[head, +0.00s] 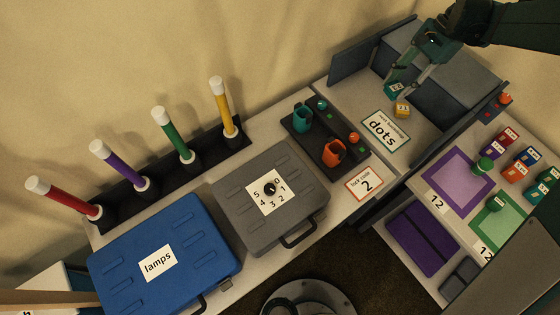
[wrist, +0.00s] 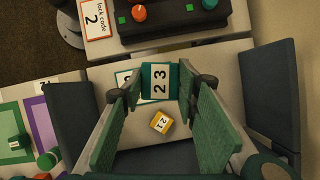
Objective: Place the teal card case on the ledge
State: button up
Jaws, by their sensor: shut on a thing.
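The teal card case (head: 393,92) is between the fingertips of my gripper (head: 402,85), inside the grey bay. In the wrist view the case (wrist: 146,79) shows a white label reading 23, with a green finger of my gripper (wrist: 160,85) on each side. My gripper is shut on it. The ledge seems to be the dark blue-grey raised block (head: 441,92) at the back of the bay; my arm partly covers it. The case is in front of this block. I cannot tell how high it is above the bay floor.
A yellow case (head: 402,110) labelled 21 lies close to the teal case. A dots sign (head: 385,129) lies at the bay's front. Dark side walls (head: 364,53) bound the bay. A black control panel (head: 325,134) and a grey case (head: 287,217) stand left of it.

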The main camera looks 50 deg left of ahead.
jog(key=s+a+f, duration=0.2)
jog(key=s+a, duration=0.6)
jog(key=s, duration=0.3)
jog(key=n+h+b, duration=0.1)
jog(key=n, duration=0.1)
send_over(255, 151)
jog(key=w, duration=0.2)
jog(key=f, duration=0.5)
jog(key=shift+s+f, duration=0.2)
jog(key=shift+f, duration=0.15)
jog(key=shift+f+b, duration=0.6)
jog(key=shift+f, duration=2.55)
jog(key=shift+f+b, duration=0.3)
jog(key=shift+f, duration=1.6)
jog(key=shift+f, duration=0.15)
